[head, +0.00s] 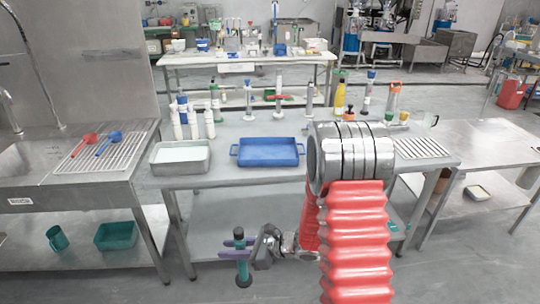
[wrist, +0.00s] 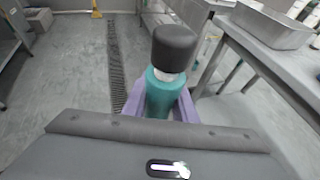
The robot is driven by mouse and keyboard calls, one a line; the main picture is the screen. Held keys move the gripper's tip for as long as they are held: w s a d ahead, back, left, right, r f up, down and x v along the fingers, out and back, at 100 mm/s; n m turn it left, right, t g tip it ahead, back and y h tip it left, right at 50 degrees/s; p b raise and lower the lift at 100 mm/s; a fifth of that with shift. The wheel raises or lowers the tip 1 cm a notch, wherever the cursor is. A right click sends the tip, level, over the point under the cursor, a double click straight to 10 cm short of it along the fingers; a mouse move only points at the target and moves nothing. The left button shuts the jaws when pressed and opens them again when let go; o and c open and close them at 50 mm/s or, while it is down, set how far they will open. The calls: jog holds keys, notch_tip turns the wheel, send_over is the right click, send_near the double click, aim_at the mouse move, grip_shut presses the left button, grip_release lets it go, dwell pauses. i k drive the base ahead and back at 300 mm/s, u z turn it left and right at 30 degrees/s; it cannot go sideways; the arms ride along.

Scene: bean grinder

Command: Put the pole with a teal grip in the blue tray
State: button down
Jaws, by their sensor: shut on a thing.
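The pole with a teal grip (head: 241,262) is held upright between the purple fingers of my gripper (head: 238,243), low in front of the table in the head view. In the wrist view, the pole's teal grip (wrist: 164,92) and its dark rounded end sit between the purple fingers (wrist: 175,108). My gripper is shut on it. The blue tray (head: 268,152) lies on the metal table, above and to the right of the held pole in the head view. The tray looks empty.
A grey metal pan (head: 180,157) stands left of the tray, with white bottles (head: 193,122) behind it. Several tall pieces stand along the table's back. A draining rack (head: 100,153) holds red and blue utensils. The table's front edge lies between pole and tray.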

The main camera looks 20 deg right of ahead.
aim_at(250, 152)
jog(key=u, duration=0.35)
jog(key=i, duration=1)
jog(key=z, duration=0.4)
